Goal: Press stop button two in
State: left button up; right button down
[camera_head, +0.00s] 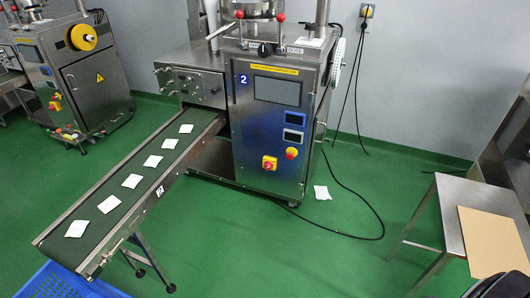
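The machine marked with a blue "2" (243,79) is a steel cabinet (262,128) in the middle of the head view. Low on its front is a red button on a yellow square plate (269,163). A second, smaller red button with yellow around it (291,153) sits to its right and a little higher. I cannot tell from here whether either button is pressed in.
A conveyor (150,180) carrying several white teabags slopes from the machine to a blue crate (65,282) at bottom left. Another machine (75,75) stands at the left. A steel table (447,215) with cardboard (494,238) stands right. A black cable (345,237) crosses the green floor.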

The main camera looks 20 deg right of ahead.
aim_at(290, 157)
jog(key=i+l+u, duration=0.15)
jog(key=i+l, duration=0.6)
jog(key=l, duration=0.15)
